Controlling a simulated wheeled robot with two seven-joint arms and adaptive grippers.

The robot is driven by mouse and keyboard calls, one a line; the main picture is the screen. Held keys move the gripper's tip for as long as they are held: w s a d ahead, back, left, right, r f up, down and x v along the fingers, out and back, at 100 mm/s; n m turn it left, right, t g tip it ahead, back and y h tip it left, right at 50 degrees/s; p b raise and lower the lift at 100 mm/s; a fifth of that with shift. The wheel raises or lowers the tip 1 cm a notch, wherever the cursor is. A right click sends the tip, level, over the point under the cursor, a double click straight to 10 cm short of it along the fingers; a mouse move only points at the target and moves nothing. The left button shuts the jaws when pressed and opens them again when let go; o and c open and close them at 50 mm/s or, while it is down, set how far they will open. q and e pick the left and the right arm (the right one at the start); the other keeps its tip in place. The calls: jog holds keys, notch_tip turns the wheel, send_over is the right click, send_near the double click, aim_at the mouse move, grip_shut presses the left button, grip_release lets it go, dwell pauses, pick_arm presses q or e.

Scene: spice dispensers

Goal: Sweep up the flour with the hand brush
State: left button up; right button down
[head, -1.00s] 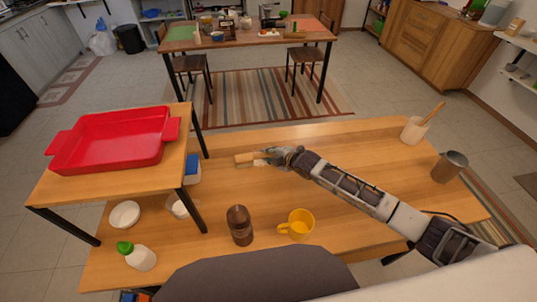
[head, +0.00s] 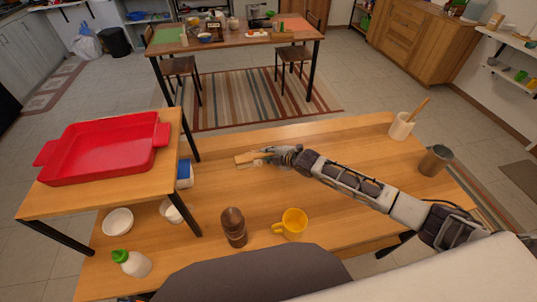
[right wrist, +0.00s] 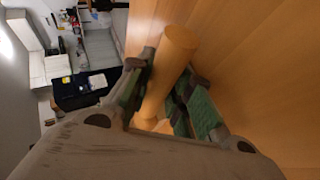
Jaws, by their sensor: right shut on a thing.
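My right gripper (head: 272,157) is shut on the wooden handle of the hand brush (head: 246,158), low over the far middle part of the wooden table. The right wrist view shows the round handle (right wrist: 167,72) between the green-padded fingers. A small pale patch (head: 258,163) shows beside the brush and fingertips. I cannot tell whether it is flour or bristles. The brush's bristles cannot be made out, and the gripper partly hides the brush. My left gripper is not in view.
A red tray (head: 38,160) sits on a raised shelf at left. Bowls (head: 117,221), a green-capped bottle (head: 132,263), a brown grinder (head: 233,228) and a yellow mug (head: 292,223) stand nearer. A utensil crock (head: 401,127) and dark cup (head: 434,161) stand at right. Table around the brush is mostly clear.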

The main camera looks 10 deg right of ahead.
jog(key=shift+d+p, duration=0.45)
jog(key=shift+d, duration=1.35)
jog(key=shift+d, duration=0.1)
jog(key=shift+d+f, duration=0.15)
jog(key=shift+d, duration=1.6)
jog(key=shift+d, duration=0.1)
jog(key=shift+d, duration=1.75)
jog(key=shift+w, duration=0.1)
